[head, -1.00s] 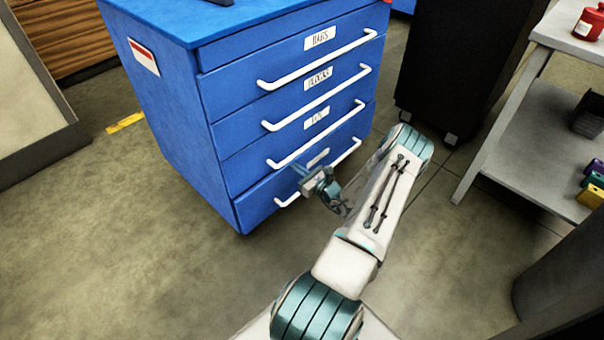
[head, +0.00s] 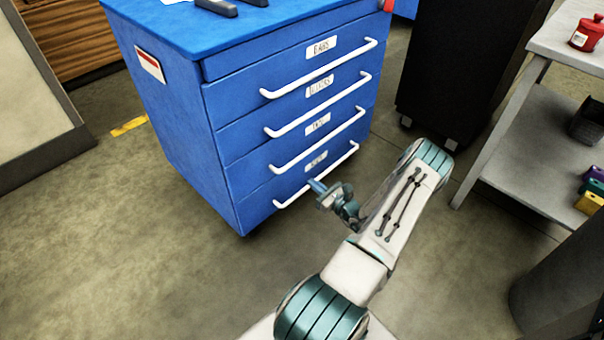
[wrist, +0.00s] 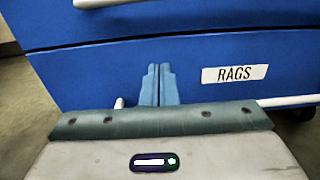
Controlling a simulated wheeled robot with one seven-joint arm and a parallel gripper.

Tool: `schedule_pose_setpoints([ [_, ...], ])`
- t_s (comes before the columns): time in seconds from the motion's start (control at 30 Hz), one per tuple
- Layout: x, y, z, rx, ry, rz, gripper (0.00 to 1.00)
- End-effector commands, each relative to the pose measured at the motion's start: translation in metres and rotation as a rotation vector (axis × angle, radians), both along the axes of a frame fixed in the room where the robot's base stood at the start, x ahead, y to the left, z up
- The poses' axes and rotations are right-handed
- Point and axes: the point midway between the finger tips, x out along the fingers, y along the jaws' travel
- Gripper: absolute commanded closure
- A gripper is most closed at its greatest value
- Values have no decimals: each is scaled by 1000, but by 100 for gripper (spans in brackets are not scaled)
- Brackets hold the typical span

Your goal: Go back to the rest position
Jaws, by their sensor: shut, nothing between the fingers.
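My gripper (head: 316,187) is in front of the bottom drawer of a blue drawer cabinet (head: 170,110) in the head view. In the wrist view its two blue fingers (wrist: 158,84) are together, with nothing between them. Behind them is the blue front of a drawer labelled RAGS (wrist: 235,74). In the head view the fingertips overlap the area near the bottom drawer's white handle (head: 320,176); I cannot tell whether they touch it. All the drawers look shut.
Dark tools (head: 225,6) lie on the cabinet top. A black cabinet (head: 455,70) stands behind to the right. A grey shelf (head: 530,150) at the right holds a red container (head: 587,36) and small coloured items. The floor (head: 120,240) at the left is clear.

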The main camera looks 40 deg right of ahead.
Motion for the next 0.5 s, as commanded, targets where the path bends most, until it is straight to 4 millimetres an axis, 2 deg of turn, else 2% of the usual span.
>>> schedule_pose_setpoints([
  [0.1, -22, 2, 2, 3, 1, 7, 100],
  [0.23, -39, 1, 1, 2, 1, 11, 100],
  [0.5, -52, 0, 0, 1, 0, 11, 100],
])
